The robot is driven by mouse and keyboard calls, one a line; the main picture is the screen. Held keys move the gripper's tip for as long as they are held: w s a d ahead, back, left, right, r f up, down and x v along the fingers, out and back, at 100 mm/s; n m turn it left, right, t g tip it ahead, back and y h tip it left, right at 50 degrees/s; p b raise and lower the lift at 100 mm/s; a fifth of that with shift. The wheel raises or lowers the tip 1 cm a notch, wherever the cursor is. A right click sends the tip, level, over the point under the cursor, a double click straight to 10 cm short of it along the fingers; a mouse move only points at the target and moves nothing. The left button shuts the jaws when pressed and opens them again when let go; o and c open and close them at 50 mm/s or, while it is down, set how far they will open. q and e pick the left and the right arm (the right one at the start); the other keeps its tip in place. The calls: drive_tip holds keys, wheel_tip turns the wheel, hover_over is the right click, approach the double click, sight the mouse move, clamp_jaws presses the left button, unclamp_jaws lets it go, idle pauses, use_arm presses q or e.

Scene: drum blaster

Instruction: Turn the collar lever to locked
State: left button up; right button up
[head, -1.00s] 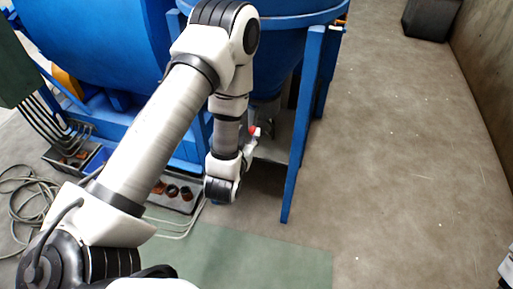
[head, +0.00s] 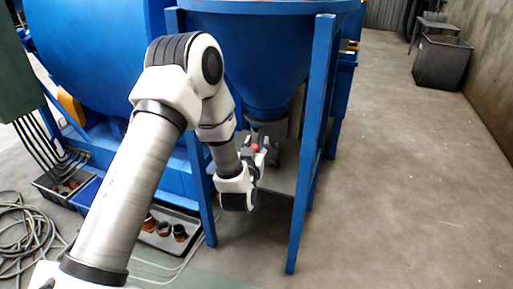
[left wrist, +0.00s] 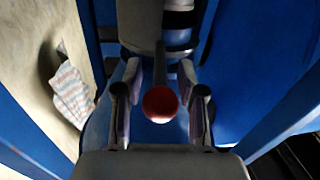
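The collar lever ends in a red ball knob (head: 256,148), below the blue hopper (head: 262,65). In the left wrist view the red knob (left wrist: 160,104) sits between my fingers, with its dark shaft (left wrist: 160,68) running up toward a grey and black cylindrical part (left wrist: 160,25). My left gripper (head: 262,156) is at the lever. In the left wrist view its two fingers (left wrist: 160,100) are open on either side of the knob, with a visible gap on both sides. Lock markings are not readable. My right gripper is not in view.
A blue support leg (head: 312,150) stands just right of my left gripper. A tray with several rusty pots (head: 165,228) lies on the floor to the left. A striped cloth (left wrist: 70,92) shows in the left wrist view. The floor on the right is clear up to a dark bin (head: 442,62).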

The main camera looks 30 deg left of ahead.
use_arm(q)
clamp_jaws()
drive_tip(key=shift+f, duration=0.1)
drive_tip(key=shift+f, duration=0.1)
idle(0.3)
